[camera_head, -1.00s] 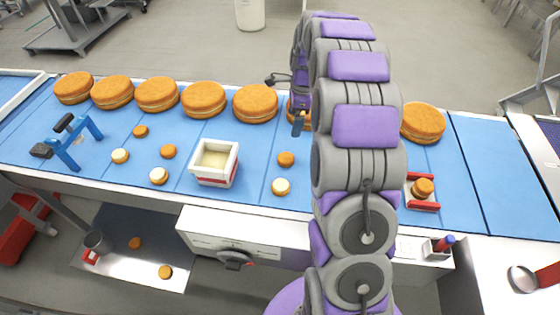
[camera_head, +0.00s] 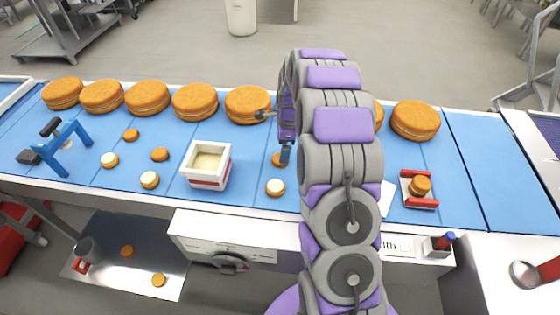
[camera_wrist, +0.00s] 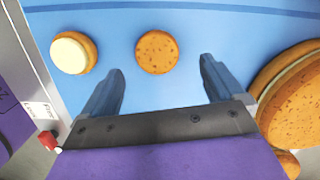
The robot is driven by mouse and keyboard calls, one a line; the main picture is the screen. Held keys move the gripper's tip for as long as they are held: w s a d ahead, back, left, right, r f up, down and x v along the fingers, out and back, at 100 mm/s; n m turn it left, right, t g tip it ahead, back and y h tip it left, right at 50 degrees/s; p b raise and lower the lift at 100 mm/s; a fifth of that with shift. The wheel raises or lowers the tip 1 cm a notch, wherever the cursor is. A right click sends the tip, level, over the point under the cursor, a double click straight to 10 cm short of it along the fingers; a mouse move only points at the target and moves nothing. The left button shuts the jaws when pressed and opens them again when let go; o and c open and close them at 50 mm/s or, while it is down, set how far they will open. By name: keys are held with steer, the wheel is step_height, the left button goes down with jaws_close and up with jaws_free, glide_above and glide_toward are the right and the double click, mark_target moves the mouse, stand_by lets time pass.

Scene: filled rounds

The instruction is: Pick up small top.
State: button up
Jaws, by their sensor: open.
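A small top (camera_wrist: 157,52), a brown speckled round without cream, lies on the blue belt. In the wrist view it is between and just beyond the two fingertips of my gripper (camera_wrist: 160,75). My gripper is open and empty. In the head view the gripper (camera_head: 284,152) hangs over the belt and partly hides that small top (camera_head: 277,160). A small cream-topped round (camera_wrist: 74,53) lies to its left in the wrist view; it shows nearer the belt's front edge in the head view (camera_head: 275,187). Other small tops (camera_head: 160,154) lie farther left.
Large filled rounds (camera_head: 194,101) line the belt's far side; one (camera_wrist: 295,95) is close right of the gripper. A white box of cream (camera_head: 206,166) stands left. A red-ended holder (camera_head: 419,189) with a small round stands right. A blue stand (camera_head: 62,146) is far left.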

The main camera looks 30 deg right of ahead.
mark_target(275, 158)
steer(key=f, duration=0.1)
steer(key=f+b, duration=0.1)
steer(key=f, duration=0.2)
steer(key=shift+a+f, duration=0.35)
steer(key=shift+a, duration=0.05)
steer(key=shift+r, duration=0.1)
steer(key=c, duration=0.8)
steer(key=shift+r, duration=0.1)
